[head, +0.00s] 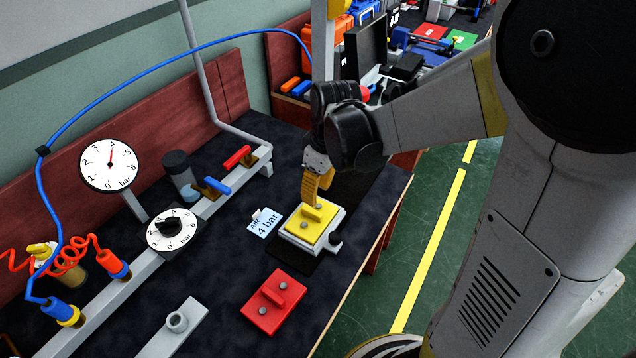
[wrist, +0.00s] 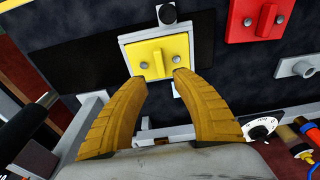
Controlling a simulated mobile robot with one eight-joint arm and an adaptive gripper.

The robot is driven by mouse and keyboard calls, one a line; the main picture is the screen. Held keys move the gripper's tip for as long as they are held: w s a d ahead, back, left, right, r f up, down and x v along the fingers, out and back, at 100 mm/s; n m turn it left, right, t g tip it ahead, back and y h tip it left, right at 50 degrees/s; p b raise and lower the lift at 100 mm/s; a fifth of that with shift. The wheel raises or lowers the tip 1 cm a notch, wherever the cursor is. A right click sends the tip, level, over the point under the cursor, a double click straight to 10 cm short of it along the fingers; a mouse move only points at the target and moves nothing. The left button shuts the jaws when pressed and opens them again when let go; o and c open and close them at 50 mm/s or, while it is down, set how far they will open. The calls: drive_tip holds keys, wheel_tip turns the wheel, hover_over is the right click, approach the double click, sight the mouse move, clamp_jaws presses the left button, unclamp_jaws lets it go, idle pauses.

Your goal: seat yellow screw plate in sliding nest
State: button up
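The yellow screw plate (head: 301,228) has a raised yellow grip bar and two grey screw heads. It lies on the pale grey sliding nest (head: 333,222), whose margin shows around parts of the plate. I cannot tell whether the plate is fully down. In the wrist view the plate (wrist: 177,48) lies just beyond the fingertips, and the nest's edge (wrist: 130,52) shows at its left. My gripper (head: 312,199) is over the plate's far side in the head view. In the wrist view its yellow fingers (wrist: 160,77) are spread, with nothing between the tips.
A red plate (head: 262,312) with a similar grip lies nearer on the dark bench. A "4 bar" card (head: 264,222) lies left of the nest. Dial gauges (head: 109,166), a grey rail with coloured handles and a blue hose occupy the left. The bench edge is close at the right.

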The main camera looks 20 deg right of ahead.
drive_tip(key=shift+s+d+r, duration=0.1)
drive_tip(key=shift+s+r, duration=0.05)
drive_tip(key=shift+r, duration=1.15)
